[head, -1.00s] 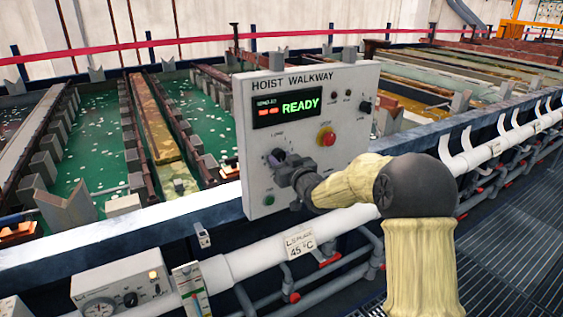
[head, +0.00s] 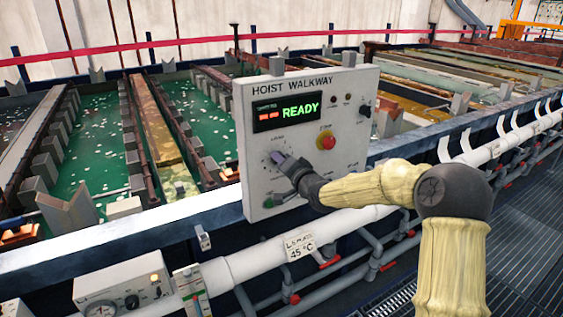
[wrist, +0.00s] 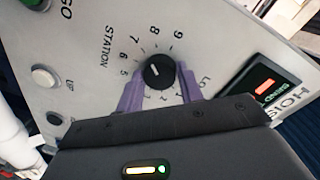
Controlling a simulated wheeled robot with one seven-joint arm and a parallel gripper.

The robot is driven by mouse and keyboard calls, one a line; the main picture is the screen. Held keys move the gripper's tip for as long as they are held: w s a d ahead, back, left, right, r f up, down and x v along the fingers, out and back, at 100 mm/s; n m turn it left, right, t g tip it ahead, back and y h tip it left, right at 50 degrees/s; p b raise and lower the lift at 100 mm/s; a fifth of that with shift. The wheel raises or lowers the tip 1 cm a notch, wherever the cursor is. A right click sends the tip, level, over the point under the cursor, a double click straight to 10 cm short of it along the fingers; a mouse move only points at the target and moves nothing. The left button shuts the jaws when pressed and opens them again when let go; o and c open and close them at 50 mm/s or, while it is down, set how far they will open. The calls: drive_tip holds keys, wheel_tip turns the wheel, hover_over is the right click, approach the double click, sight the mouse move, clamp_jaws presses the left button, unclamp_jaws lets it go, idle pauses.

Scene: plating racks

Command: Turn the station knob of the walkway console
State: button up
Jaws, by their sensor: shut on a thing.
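The walkway console (head: 360,85) is a grey upright panel headed HOIST WALKWAY, with a lit green READY display (head: 300,108). In the wrist view, the black station knob (wrist: 159,73) has a dial around it marked STATION with numbers. My gripper (wrist: 158,84) is shut on the knob, with one purple finger on each side. In the head view my gripper (head: 283,163) is at the panel's lower left, and the knob is hidden behind it.
A red button (head: 326,139) sits right of my gripper on the panel. A green button (head: 268,203) is just below it. A white pipe (head: 250,262) runs below the console. Green tanks (head: 90,150) lie behind at the left.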

drive_tip(key=shift+m+y, duration=0.4)
drive_tip(key=shift+m, duration=4.1)
drive_tip(key=o, duration=1)
